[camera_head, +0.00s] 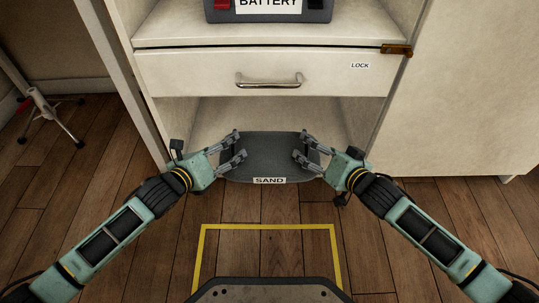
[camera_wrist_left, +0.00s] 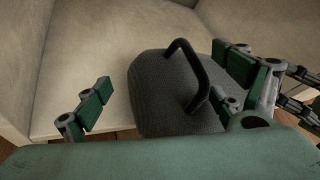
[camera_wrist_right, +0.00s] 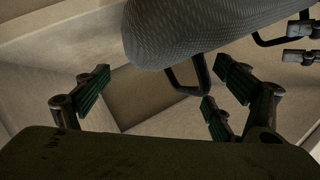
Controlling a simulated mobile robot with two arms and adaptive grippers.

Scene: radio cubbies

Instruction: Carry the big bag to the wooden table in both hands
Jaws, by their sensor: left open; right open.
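The big bag (camera_head: 268,165) is dark grey, with a white SAND label on its front edge. It sits in the low open space under the drawer. My left gripper (camera_head: 240,146) is open at its left end; in the left wrist view a black handle (camera_wrist_left: 188,66) on the bag (camera_wrist_left: 160,105) shows between the spread fingers. My right gripper (camera_head: 303,147) is open at the right end; in the right wrist view the near handle (camera_wrist_right: 187,78) of the bag (camera_wrist_right: 200,28) appears between its fingers. Neither gripper is closed on a handle. I see no wooden table.
The white cabinet (camera_head: 455,90) has a drawer (camera_head: 200,75) with a metal handle above the bag and a brass latch (camera_head: 397,50). A battery (camera_head: 268,12) stands on the shelf above. A tripod stand (camera_head: 45,108) is at the left. Yellow tape (camera_head: 268,227) marks the clear wooden floor.

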